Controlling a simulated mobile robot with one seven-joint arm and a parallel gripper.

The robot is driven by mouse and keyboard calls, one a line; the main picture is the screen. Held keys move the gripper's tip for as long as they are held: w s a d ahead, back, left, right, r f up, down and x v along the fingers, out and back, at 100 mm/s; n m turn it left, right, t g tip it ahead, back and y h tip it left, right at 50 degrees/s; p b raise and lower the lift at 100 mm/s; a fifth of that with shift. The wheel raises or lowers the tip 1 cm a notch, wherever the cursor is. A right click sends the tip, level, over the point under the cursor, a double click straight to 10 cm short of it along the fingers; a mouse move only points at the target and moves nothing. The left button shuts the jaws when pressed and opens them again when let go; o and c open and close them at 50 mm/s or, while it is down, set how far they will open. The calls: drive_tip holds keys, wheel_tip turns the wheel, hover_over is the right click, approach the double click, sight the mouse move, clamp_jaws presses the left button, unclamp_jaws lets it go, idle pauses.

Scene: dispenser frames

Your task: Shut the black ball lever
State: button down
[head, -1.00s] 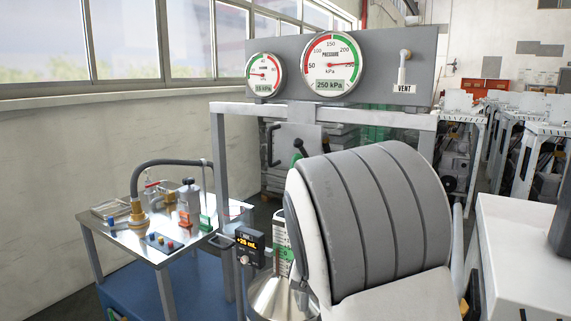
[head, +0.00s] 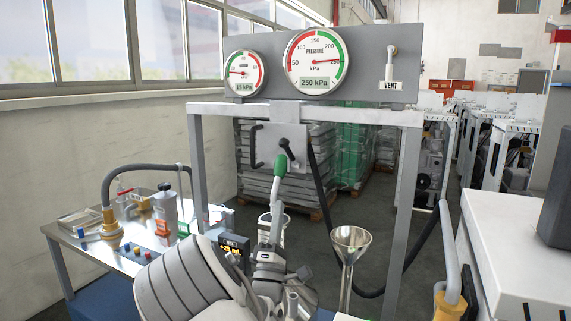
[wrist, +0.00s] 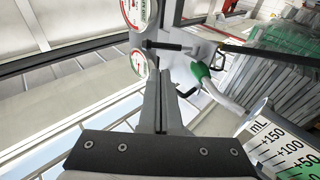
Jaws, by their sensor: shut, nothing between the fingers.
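The black ball lever (head: 284,144) is on a grey plate (head: 270,135) under the gauge panel in the head view. Its ball stands up and to the left of its lower end. In the wrist view the dark lever (wrist: 165,45) lies close to the tips of my gripper (wrist: 161,75); I cannot tell if they touch. My gripper is shut and empty. In the head view my arm reaches up from the bottom, and the fingers are hard to make out below the plate.
A green handle (head: 279,170) stands just below the lever. A black bracket handle (head: 255,155) is on the plate's left side. A steel funnel (head: 350,240) and a black hose (head: 322,185) are to the right. A bench (head: 75,232) with small apparatus stands left.

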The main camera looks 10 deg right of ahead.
sight(287, 152)
drive_tip(key=p+x, duration=0.2)
drive_tip(key=x, duration=1.2)
drive_tip(key=shift+d, duration=0.1)
